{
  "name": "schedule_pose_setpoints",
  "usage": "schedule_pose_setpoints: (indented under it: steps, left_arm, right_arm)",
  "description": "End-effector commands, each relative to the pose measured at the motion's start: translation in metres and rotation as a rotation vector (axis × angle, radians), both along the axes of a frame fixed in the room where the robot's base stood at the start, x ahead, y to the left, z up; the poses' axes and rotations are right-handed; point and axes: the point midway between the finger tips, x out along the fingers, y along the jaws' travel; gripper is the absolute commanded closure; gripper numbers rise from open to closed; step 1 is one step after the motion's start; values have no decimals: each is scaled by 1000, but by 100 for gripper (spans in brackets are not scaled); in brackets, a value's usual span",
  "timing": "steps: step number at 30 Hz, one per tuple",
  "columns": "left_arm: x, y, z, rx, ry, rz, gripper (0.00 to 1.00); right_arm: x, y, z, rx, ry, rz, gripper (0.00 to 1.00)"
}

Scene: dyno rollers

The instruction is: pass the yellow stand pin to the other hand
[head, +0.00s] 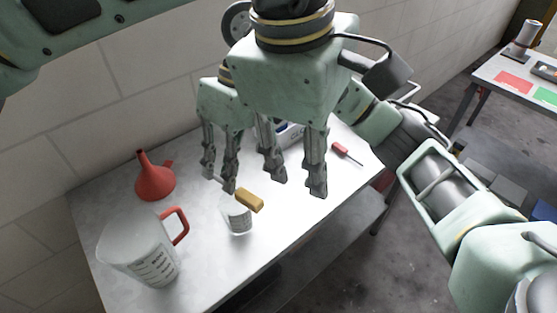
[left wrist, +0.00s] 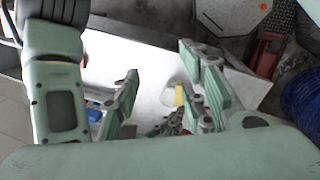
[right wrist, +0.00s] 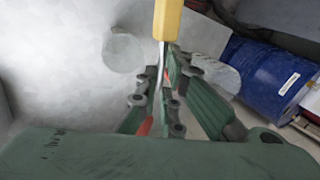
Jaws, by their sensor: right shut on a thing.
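The yellow stand pin shows its yellow block-like end (head: 250,201) in the head view, just right of the fingertips of my right gripper (head: 219,183). In the right wrist view the yellow end (right wrist: 168,20) sits at the top, and its thin metal shaft runs down between the fingers of my right gripper (right wrist: 165,85), which is shut on it. My left gripper (head: 297,188) is open and empty, to the right of the pin and apart from it. In the left wrist view the yellow end (left wrist: 180,95) shows between the open left fingers.
On the white table (head: 205,270) stand a clear measuring jug (head: 135,250) with a red handle, a red funnel (head: 154,178) and a small beaker (head: 238,219) below the pin. A red-handled tool (head: 346,153) lies at the right. A blue drum (right wrist: 265,80) stands beyond.

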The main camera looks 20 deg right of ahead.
Motion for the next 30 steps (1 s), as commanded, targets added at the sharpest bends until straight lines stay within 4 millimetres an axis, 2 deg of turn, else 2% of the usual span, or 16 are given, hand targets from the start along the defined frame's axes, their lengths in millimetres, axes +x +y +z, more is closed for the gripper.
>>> schedule_pose_setpoints:
  steps: [3, 9, 14, 24, 30]
  left_arm:
    - [3, 16, -16, 216, -148, -72, 61]
    - [9, 33, -21, 398, -268, -119, 61]
    - [14, 38, -32, 421, -281, -122, 61]
    - [34, 51, -90, 417, -276, -121, 61]
    - [44, 57, -117, 416, -277, -120, 61]
  right_arm:
    - [0, 0, 0, 0, 0, 0, 100]
    - [0, 0, 0, 0, 0, 0, 100]
    - [0, 0, 0, 0, 0, 0, 100]
    - [0, 0, 0, 0, 0, 0, 100]
    - [0, 0, 0, 0, 0, 0, 100]
